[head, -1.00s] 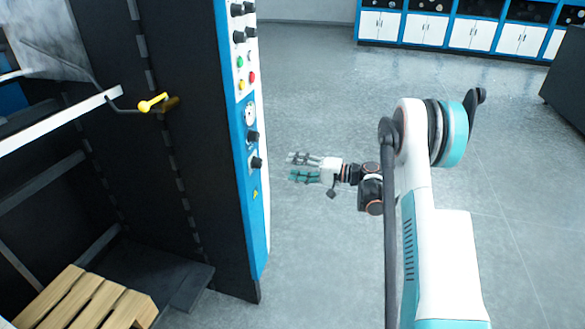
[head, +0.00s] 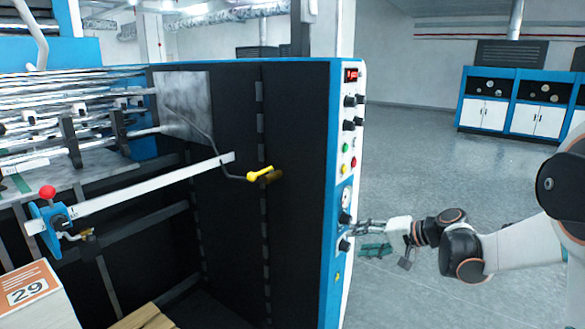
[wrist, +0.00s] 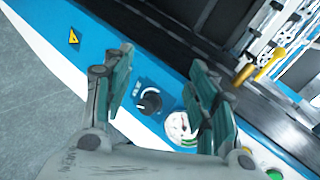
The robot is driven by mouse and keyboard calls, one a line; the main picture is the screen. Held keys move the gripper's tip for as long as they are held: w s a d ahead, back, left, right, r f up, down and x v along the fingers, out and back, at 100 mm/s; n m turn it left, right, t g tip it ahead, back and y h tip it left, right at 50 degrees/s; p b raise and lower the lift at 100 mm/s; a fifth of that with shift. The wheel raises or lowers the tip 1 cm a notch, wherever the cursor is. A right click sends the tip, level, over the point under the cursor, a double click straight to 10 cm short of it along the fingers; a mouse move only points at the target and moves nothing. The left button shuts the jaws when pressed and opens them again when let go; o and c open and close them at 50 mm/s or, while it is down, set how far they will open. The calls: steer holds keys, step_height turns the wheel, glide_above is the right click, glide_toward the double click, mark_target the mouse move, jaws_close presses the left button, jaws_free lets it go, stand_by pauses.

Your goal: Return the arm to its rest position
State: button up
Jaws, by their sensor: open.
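My gripper (head: 366,238) is at the right of the head view, beside the front of the machine's blue and white control panel (head: 336,150). Its grey and teal fingers point left towards the panel's lower part. In the wrist view my gripper (wrist: 163,68) is open, its fingers spread with nothing between them. Past the fingers lie a black knob (wrist: 149,101) and a round gauge (wrist: 180,126) on the panel. I cannot tell the exact gap between fingertips and panel. My white arm (head: 520,252) reaches in from the right edge.
The dark laminating machine (head: 230,130) fills the left and centre. A yellow-handled lever (head: 261,174) sticks out of its side. A box marked 29 (head: 30,291) and a wooden pallet (head: 145,318) are at lower left. Blue and white cabinets (head: 510,105) stand far back across open floor (head: 420,155).

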steer(key=s+a+r+n+g+h, duration=0.1)
steer(key=s+a+r+h, duration=0.2)
steer(key=s, duration=0.7)
steer(key=s+a+r+n+h, duration=0.1)
steer(key=s+a+r+h, duration=0.2)
steer(key=s, duration=0.8)
steer(key=s+d+f+n+h, duration=0.1)
steer(key=s+d+f+h, duration=0.1)
steer(key=s, duration=0.5)
steer(key=s+d+f+n+h, duration=0.1)
steer(key=s+d+f+h, duration=0.1)
steer(key=s+d, duration=0.2)
steer(key=s, duration=0.2)
steer(key=shift+s+d+f+n+t+b, duration=0.2)
steer(key=shift+s+d+n+t+b, duration=0.1)
steer(key=shift+s+t+b, duration=0.1)
steer(key=shift+a, duration=0.1)
